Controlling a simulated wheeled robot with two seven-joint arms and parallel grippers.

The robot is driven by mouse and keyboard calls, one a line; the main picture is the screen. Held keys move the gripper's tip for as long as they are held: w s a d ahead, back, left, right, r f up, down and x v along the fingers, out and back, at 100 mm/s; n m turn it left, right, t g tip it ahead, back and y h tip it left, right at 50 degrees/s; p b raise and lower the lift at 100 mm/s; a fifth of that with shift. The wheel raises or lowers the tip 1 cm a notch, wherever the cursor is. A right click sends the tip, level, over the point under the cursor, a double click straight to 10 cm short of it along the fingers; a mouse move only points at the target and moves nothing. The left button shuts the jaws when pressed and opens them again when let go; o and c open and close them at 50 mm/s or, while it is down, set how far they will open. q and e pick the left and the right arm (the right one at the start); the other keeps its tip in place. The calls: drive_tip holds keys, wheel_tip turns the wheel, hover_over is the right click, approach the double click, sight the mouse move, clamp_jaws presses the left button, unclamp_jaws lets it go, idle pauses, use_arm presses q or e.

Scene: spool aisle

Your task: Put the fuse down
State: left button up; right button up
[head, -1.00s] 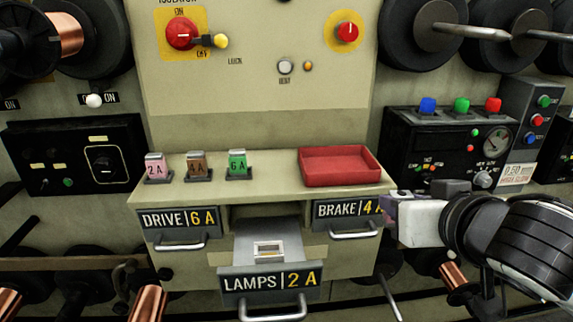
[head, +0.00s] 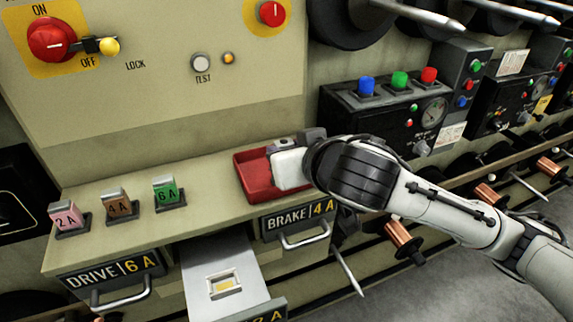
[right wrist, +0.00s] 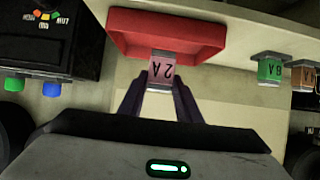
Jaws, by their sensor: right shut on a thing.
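A pink fuse marked 2 A (right wrist: 161,72) sits between the fingers of my right gripper (right wrist: 160,90) in the right wrist view, where its lettering is upside down. The gripper is shut on it. The fuse overlaps the edge of the red tray (right wrist: 190,45) there; I cannot tell whether it touches. In the head view my right gripper (head: 278,148) is over the right part of the red tray (head: 250,180), and its body hides the held fuse. My left gripper is not in view.
Pink 2 A (head: 67,216), brown 4 A (head: 119,205) and green 6 A (head: 167,191) fuses stand in holders on the ledge (head: 215,200). Below, a drawer (head: 215,262) is pulled out, with a socket inside. The drive (head: 112,275) and brake (head: 300,221) drawers are shut.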

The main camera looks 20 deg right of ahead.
wheel_tip(320, 180, down, 3)
drive_tip(key=shift+f+b, duration=0.2)
drive_tip(key=shift+b, duration=0.1)
drive_tip(key=shift+f, duration=0.15)
drive_tip(key=o, duration=1.1)
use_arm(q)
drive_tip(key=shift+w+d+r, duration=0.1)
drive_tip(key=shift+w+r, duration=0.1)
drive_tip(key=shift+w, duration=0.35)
